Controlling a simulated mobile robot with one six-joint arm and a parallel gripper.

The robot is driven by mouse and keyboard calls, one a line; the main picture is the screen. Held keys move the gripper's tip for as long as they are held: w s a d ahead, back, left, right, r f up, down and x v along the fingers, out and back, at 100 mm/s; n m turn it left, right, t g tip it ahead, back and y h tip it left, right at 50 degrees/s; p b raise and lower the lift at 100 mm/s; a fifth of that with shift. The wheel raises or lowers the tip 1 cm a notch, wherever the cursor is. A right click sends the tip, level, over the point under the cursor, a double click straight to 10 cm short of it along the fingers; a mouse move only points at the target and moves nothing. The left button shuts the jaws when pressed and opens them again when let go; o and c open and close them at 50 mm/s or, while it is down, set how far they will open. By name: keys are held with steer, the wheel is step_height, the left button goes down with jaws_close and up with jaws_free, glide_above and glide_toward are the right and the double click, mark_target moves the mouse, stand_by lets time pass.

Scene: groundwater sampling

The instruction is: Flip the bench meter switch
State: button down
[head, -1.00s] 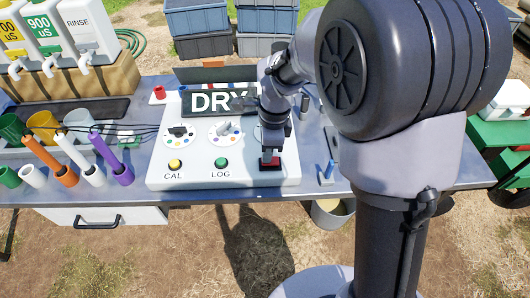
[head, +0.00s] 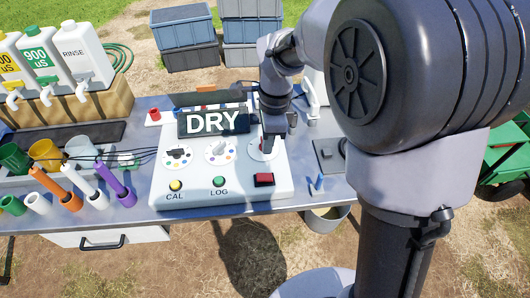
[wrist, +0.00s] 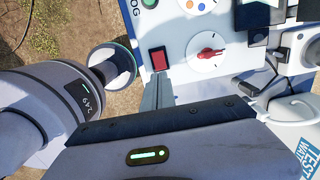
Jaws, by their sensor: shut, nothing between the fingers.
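The bench meter (head: 235,192) is a white console on the table with a tilted dark display (head: 212,121) reading DRY. It has three dials, a yellow CAL button (head: 175,185) and a green LOG button (head: 219,181). A red switch (head: 264,180) sits at its front right corner; it also shows in the wrist view (wrist: 158,60), beside a dial with a red pointer (wrist: 207,52). I cannot tell which way the switch is tipped. My gripper (head: 270,150) is shut and empty, above the right dial in the head view.
Orange, white and purple probes (head: 115,183) stand left of the meter, with thin black cables running to it. Jugs with taps (head: 82,55) stand at the back left. A small blue item (head: 319,183) is right of the meter. A bucket (head: 325,219) stands below the table edge.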

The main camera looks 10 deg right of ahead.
mark_target(261, 176)
steer(key=shift+a+r, duration=0.1)
steer(key=shift+r, duration=1.05)
steer(key=shift+y, duration=0.6)
steer(key=f+b, duration=0.3)
steer(key=f, duration=0.1)
steer(key=f+b, duration=0.3)
steer(key=f, duration=0.2)
steer(key=a+f+b, duration=0.1)
steer(key=f+b, duration=0.2)
steer(key=f, duration=0.1)
steer(key=shift+a+f, duration=0.1)
steer(key=shift+f, duration=0.25)
